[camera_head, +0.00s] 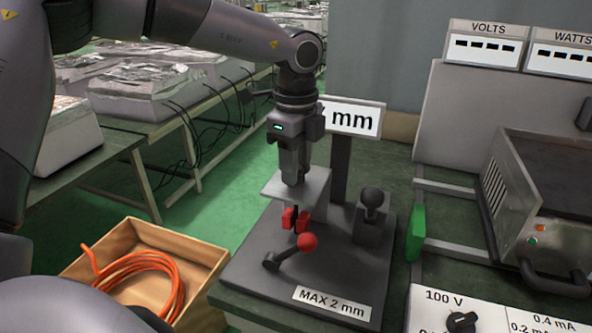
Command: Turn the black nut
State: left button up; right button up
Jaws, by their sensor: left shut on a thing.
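My left gripper (293,180) points straight down at the grey bracket plate (318,190) on the dark device base (335,262). Its fingers are closed at the plate's top, on a small thing that they mostly hide. By its place this is the black nut, but I cannot see it clearly. Below the plate are red jaw pieces (289,218) with a dark rod between them. My right gripper is not in view.
A display reading "mm" (352,118) stands close behind the gripper. A cardboard box (205,257) with orange cable (150,283) lies at the lower left. A metal heater unit (550,190) and meters (484,45) fill the right. A green handle (416,232) stands between.

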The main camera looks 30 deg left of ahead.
pick_arm(q)
jog(key=m+b, duration=0.1)
jog(key=m, duration=0.2)
jog(key=shift+f+m+b, duration=0.1)
jog(key=shift+m+b, duration=0.2)
jog(key=shift+b, duration=0.05)
jog(key=m, duration=0.3)
jog(key=shift+m+b, duration=0.3)
jog(key=m, duration=0.4)
jog(key=shift+m, duration=0.3)
jog(key=m, duration=0.4)
jog(key=shift+m, duration=0.3)
jog(key=m, duration=1.3)
jog(key=shift+p, duration=0.35)
jog(key=shift+m, duration=1.8)
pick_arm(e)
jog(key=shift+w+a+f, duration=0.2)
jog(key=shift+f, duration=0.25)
